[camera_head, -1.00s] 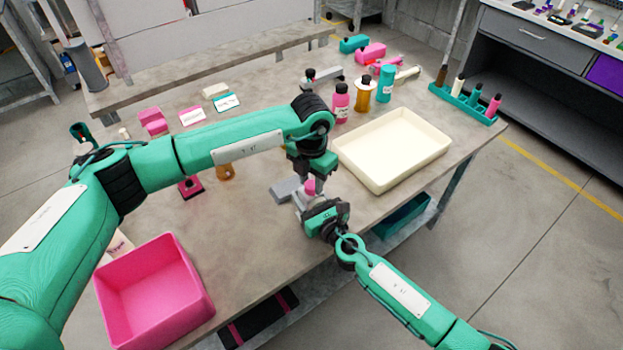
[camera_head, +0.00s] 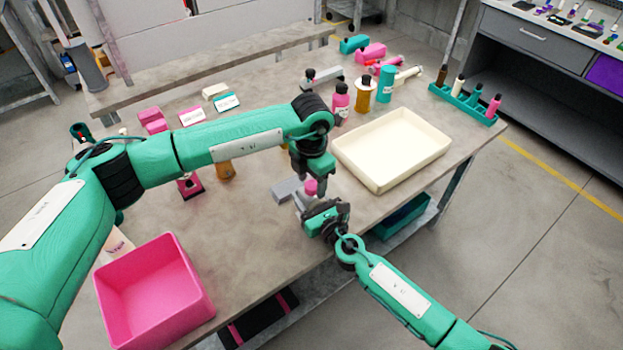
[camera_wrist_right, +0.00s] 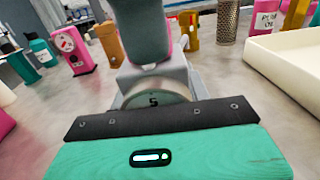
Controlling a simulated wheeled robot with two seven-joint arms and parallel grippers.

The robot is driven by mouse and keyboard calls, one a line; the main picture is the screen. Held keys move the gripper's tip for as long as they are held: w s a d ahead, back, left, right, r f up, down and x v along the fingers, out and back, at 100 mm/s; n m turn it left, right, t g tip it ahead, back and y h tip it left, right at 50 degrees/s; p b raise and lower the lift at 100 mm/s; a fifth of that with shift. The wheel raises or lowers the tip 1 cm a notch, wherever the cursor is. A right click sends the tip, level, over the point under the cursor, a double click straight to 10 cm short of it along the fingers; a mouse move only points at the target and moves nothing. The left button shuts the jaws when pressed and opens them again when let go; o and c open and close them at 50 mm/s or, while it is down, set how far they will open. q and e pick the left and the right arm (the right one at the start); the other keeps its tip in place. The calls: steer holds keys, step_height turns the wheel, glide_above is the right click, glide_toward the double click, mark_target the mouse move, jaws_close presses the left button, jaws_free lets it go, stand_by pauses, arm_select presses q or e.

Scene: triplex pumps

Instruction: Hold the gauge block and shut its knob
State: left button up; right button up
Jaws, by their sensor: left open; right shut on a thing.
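The gauge block is grey, with a pink knob (camera_head: 310,188) on top and a grey body (camera_head: 285,191) showing to the left. In the right wrist view its grey body (camera_wrist_right: 178,78) stands just beyond the jaw, with a round face marked 5. My right gripper (camera_head: 322,212) is shut on the block from the front right. My left gripper (camera_head: 309,178) points down at the knob and is open. In the right wrist view its dark green end (camera_wrist_right: 145,50) covers most of the knob; only a thin pink edge shows. Whether the fingers touch the knob is hidden.
A cream tray (camera_head: 440,128) lies close on the right. A pink bin (camera_head: 206,315) sits at the front left. Bottles, including a pink one (camera_head: 340,104), stand behind. A pink dial device (camera_head: 189,186) stands to the left. Bare tabletop lies between bin and block.

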mark_target(311, 184)
arm_select(q)
step_height(311, 184, up, 12)
stand_by(0.5)
arm_select(e)
steer(key=o, duration=1.4)
steer(key=shift+s, duration=0.15)
